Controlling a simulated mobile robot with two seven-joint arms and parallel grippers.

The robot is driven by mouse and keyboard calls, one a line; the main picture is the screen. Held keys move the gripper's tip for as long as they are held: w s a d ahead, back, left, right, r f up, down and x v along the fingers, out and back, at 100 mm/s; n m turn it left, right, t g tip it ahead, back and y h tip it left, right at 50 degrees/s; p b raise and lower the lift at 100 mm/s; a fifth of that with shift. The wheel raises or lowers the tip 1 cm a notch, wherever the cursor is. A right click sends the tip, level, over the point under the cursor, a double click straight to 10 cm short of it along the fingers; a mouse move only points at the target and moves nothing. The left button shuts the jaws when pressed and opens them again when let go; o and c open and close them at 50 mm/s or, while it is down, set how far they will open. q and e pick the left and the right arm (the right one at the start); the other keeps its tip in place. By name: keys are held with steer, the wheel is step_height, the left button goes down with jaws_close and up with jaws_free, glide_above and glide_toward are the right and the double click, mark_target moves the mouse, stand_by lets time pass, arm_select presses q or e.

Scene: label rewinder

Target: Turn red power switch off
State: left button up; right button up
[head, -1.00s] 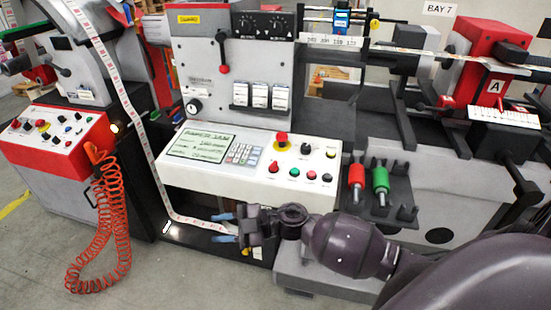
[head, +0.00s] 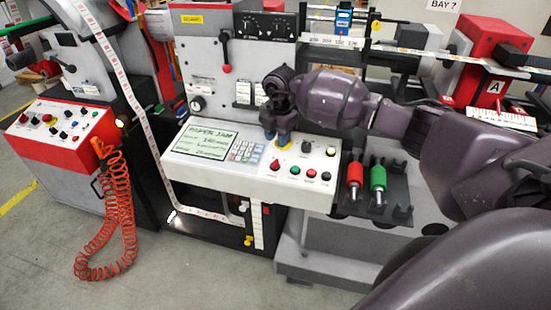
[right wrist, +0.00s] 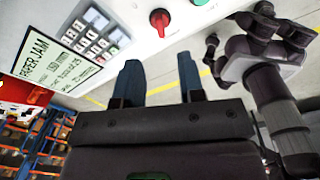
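A red rotary knob (head: 275,168) sits on the front of the sloped white console (head: 240,186), left of a green button. No power label is readable. My left gripper is not visible.
The screen (head: 205,140) and keypad (head: 243,152) lie left of the knob. A red-tipped lever (head: 226,68) is on the upright panel. Red (head: 354,175) and green (head: 378,178) handled tools stand in a rack at right. A red coiled hose (head: 120,215) hangs at left.

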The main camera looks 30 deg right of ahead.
mark_target(275, 161)
steer(key=f, duration=0.8)
steer(key=shift+w+a+f, duration=0.15)
steer(key=shift+w+f, duration=0.1)
steer(key=shift+f, duration=0.15)
jaws_close()
